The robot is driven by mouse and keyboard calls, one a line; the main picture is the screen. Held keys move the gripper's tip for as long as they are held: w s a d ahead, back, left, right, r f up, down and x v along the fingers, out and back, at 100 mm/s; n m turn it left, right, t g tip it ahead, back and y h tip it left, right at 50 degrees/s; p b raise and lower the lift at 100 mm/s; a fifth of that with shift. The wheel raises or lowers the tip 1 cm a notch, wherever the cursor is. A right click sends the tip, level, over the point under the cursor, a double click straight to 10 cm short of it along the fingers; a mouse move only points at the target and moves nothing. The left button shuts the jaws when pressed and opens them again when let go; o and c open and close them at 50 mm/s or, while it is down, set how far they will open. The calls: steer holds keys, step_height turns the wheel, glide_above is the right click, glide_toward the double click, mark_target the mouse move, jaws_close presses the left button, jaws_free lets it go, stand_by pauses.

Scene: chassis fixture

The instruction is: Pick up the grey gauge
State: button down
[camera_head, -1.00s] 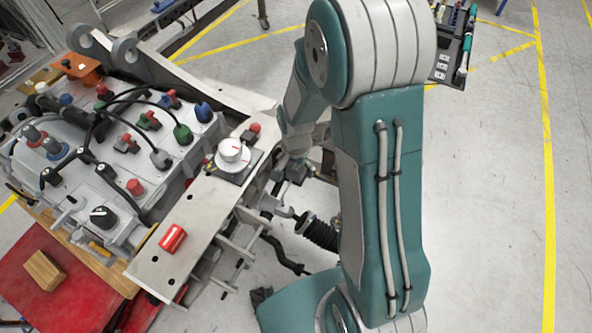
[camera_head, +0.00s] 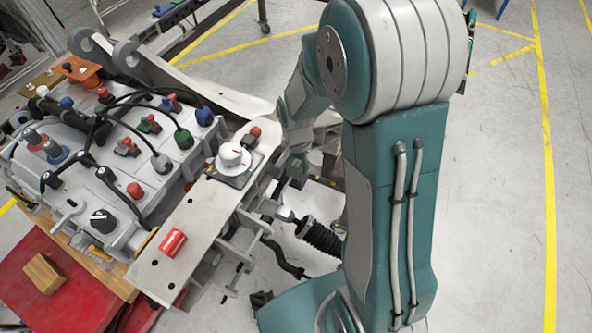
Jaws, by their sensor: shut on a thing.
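My gripper (camera_head: 284,176) shows small and dark at the lower end of my teal and white arm, just off the right edge of the pale fixture rail. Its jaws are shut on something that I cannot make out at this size. A white-grey round dial (camera_head: 232,157) on a dark square base sits on the rail, left of my gripper and apart from it. It may be the grey gauge, but I cannot tell for sure.
The pale rail (camera_head: 200,222) carries a red block (camera_head: 173,241) and a small red knob (camera_head: 255,132). A grey chassis (camera_head: 110,160) with cables and coloured plugs stands left. A black spring damper (camera_head: 320,238) lies below my gripper. Clear floor (camera_head: 500,200) lies right.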

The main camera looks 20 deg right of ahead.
steer(key=s+r, duration=0.9)
steer(key=s, duration=0.5)
steer(key=shift+r, duration=0.25)
steer(key=shift+w+a, duration=0.1)
steer(key=shift+w, duration=0.05)
